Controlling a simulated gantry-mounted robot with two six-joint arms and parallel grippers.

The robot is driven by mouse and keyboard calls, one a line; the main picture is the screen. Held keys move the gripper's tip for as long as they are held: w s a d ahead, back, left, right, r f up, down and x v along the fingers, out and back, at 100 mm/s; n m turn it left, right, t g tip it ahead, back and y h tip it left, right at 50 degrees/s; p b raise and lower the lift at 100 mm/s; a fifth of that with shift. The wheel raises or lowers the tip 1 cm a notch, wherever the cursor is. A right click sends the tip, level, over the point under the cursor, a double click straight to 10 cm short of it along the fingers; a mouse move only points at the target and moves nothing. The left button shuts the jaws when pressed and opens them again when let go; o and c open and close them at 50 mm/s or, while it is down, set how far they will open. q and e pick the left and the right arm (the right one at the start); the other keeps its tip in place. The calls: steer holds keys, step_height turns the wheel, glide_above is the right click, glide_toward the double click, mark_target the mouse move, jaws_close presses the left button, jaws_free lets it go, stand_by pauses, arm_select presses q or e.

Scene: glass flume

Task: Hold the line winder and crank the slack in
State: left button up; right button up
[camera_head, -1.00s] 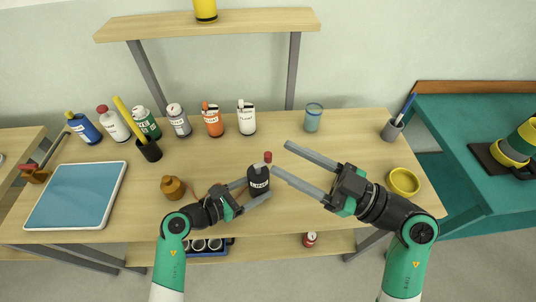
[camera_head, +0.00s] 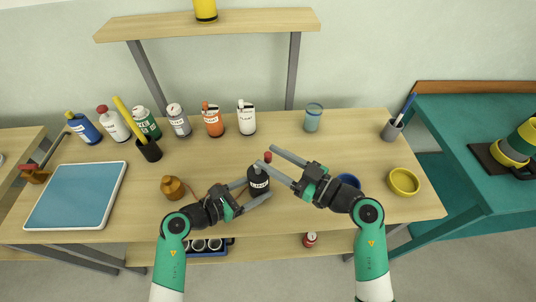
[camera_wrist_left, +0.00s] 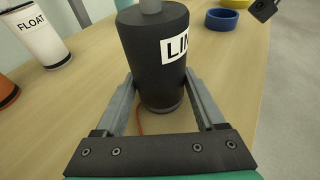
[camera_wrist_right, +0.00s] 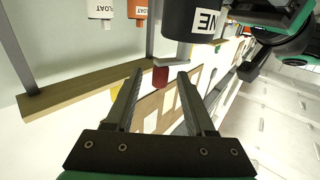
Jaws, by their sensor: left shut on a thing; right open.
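The line winder (camera_head: 258,181) is an upright black cylinder with a white label, standing on the table. My left gripper (camera_head: 260,190) is shut on its body from the front; in the left wrist view a finger lies on each side of the winder (camera_wrist_left: 150,60), and its top is cut off. The red crank knob (camera_head: 267,157) sits above the winder. My right gripper (camera_head: 265,155) is open, with its fingertips around the knob. In the right wrist view the red knob (camera_wrist_right: 160,75) shows between the fingertips, with gaps beside it.
Several bottles, including a white float container (camera_head: 246,118), stand along the back. A blue bowl (camera_head: 348,180) lies partly behind my right arm, and a yellow bowl (camera_head: 403,182) is farther right.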

steer(key=shift+x, duration=0.85)
jaws_close()
steer(key=shift+s+f+m+t+h, duration=0.15)
steer(key=shift+s+m+t+h, duration=0.05)
steer(key=shift+m+t+h, duration=0.45)
steer(key=shift+s+d+m+t+h, duration=0.1)
steer(key=shift+s+m+t+h, duration=0.1)
steer(key=shift+m+t+h, duration=0.85)
steer(key=shift+s+m+t+h, duration=0.2)
steer(key=shift+m+t+h, duration=0.45)
steer(key=shift+h, duration=0.55)
